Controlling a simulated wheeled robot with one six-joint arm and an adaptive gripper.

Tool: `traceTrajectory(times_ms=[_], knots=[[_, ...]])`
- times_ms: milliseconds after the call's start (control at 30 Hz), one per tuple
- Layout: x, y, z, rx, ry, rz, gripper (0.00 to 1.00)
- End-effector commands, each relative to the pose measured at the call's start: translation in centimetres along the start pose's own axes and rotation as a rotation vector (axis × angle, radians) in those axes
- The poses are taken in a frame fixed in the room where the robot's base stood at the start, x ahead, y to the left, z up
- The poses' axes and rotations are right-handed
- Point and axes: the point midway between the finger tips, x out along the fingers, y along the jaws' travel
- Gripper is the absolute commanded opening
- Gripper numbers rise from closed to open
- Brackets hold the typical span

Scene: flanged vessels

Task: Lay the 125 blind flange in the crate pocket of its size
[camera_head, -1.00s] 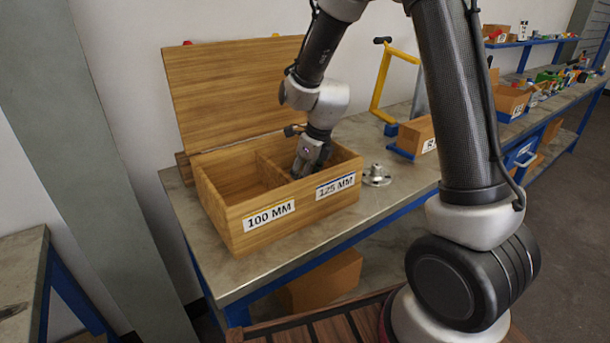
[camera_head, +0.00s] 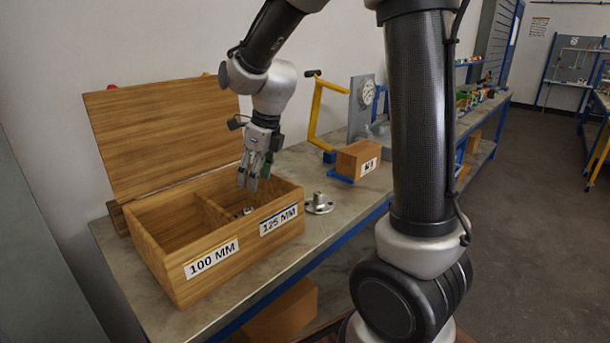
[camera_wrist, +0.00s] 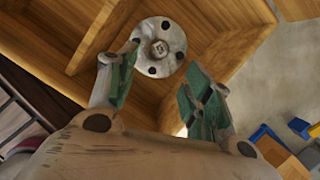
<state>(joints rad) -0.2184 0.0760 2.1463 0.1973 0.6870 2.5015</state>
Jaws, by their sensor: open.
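The wooden crate (camera_head: 165,290) stands open on the bench, with a 100 MM label (camera_head: 211,258) at left and a 125 MM label (camera_head: 278,219) at right. A grey round flange with bolt holes (camera_wrist: 159,46) lies in the 125 MM pocket; its top shows small in the head view (camera_head: 246,211). My gripper (camera_head: 253,186) is above that pocket, open and empty, apart from the flange. In the wrist view its green-padded fingers (camera_wrist: 158,92) are spread below the flange. The 100 MM pocket shows no part in it, though its floor is partly hidden.
Another metal flange with a raised hub (camera_head: 319,204) lies on the bench right of the crate. The crate's raised lid (camera_head: 165,135) stands behind my gripper.

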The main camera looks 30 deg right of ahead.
Motion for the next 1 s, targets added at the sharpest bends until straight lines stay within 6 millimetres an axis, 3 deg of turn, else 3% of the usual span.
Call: traceTrajectory(times_ms=[167,300,500,733,833,1000], knots=[[-3.2,0.2,-2.4,-0.273,-0.009,-0.026,0.5],[-7.8,0.9,-6.9,-0.755,0.003,-0.075,0.5],[-12.8,3.0,-14.4,-1.515,0.085,-0.137,0.5],[-15.1,5.4,-21.1,-2.189,0.223,-0.145,0.5],[-15.3,6.0,-22.6,-2.346,0.262,-0.134,0.5],[-15.5,6.3,-23.4,-2.438,0.285,-0.124,0.5]])
